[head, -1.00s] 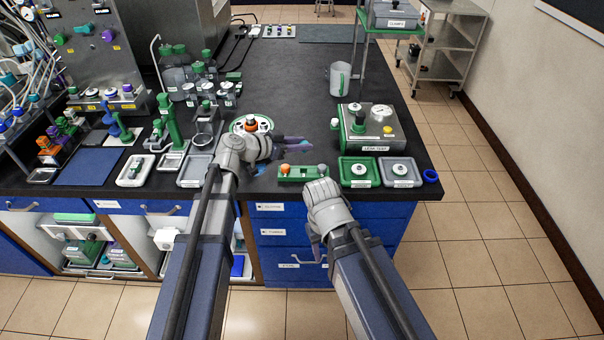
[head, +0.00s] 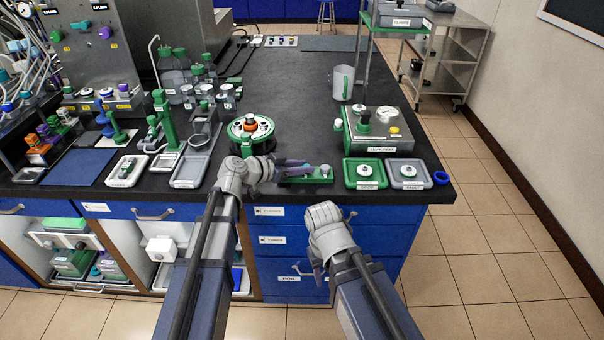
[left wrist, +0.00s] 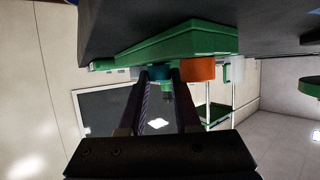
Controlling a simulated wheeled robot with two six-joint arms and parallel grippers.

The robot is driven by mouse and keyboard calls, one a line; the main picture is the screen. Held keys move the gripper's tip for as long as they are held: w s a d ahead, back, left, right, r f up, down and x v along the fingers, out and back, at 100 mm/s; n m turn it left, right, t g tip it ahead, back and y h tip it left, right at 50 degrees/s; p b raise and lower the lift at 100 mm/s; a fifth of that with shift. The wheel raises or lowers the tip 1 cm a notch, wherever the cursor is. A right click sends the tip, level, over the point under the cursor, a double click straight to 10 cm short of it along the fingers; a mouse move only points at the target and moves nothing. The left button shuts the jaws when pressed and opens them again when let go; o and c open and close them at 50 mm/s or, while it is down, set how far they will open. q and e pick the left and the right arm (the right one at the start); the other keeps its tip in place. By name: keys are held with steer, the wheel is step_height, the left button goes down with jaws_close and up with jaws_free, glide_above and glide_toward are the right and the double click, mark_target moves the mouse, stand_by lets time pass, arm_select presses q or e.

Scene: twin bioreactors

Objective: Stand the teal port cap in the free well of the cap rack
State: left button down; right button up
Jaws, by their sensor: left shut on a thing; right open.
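The cap rack (head: 297,181) is a low green block at the bench's front edge, with a grey-white cap (head: 325,170) at its right end. In the left wrist view, which is upside down, the rack (left wrist: 165,45) is at the top with an orange cap (left wrist: 197,69) on it. My left gripper (head: 305,166) reaches over the rack and partly hides it. Its fingers (left wrist: 160,75) are shut on the teal port cap (left wrist: 156,73), close against the rack; I cannot tell whether it is seated. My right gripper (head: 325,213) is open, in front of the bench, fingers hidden.
A round green-rimmed carousel (head: 262,128) stands behind my left gripper. Right of the rack are a green tray (head: 352,183), a grey tray (head: 396,183) and the leak tester (head: 385,145). A clear jug (head: 342,84) stands further back. The bench middle is clear.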

arm_select(q)
steer(key=shift+f, duration=0.15)
steer(key=c, duration=0.6)
jaws_free()
